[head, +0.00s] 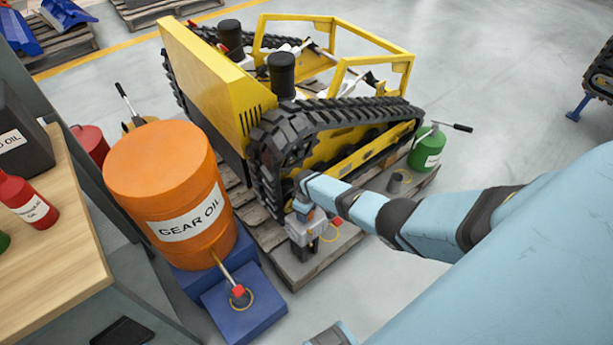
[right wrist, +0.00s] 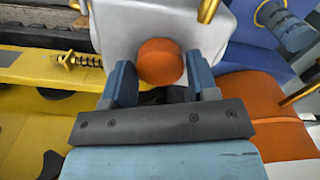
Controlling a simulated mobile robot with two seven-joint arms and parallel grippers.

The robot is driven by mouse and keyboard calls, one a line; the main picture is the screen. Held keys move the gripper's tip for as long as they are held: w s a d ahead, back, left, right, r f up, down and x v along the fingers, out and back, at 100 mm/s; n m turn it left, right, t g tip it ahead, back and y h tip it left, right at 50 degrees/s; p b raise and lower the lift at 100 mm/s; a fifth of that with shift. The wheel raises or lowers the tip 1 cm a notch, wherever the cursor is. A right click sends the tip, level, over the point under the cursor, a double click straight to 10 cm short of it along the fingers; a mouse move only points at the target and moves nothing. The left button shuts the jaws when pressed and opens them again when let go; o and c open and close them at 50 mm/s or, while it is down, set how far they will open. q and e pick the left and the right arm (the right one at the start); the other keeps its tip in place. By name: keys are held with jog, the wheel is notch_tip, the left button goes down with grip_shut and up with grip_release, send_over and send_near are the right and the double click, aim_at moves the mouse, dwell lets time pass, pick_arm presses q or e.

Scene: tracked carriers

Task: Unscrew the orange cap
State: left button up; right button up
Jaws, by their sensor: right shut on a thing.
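The orange cap (right wrist: 160,62) is round and sits on a light grey body (right wrist: 210,28) in the right wrist view. My right gripper (right wrist: 161,80) is shut on it, with one blue finger on each side. In the head view, my right arm reaches in from the right, and its gripper (head: 302,207) points down over the grey body (head: 306,232) beside the yellow tracked carrier (head: 215,95). The cap is hidden there by the gripper.
A large orange gear oil drum (head: 160,170) stands on a blue base (head: 245,312) left of the gripper. The carrier's black track (head: 345,112) rises close behind it. A green can (head: 427,150) stands to the right. Grey floor (head: 500,90) is clear further right.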

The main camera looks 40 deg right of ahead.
jog(key=n, duration=0.3)
jog(key=shift+n, duration=0.3)
jog(key=n+b, duration=0.1)
jog(key=n, duration=0.1)
jog(key=shift+f+n, duration=0.15)
jog(key=shift+n, duration=0.15)
jog(key=n+b, duration=0.1)
jog(key=n, duration=0.3)
jog(key=shift+n, duration=1.5)
jog(key=o, duration=0.7)
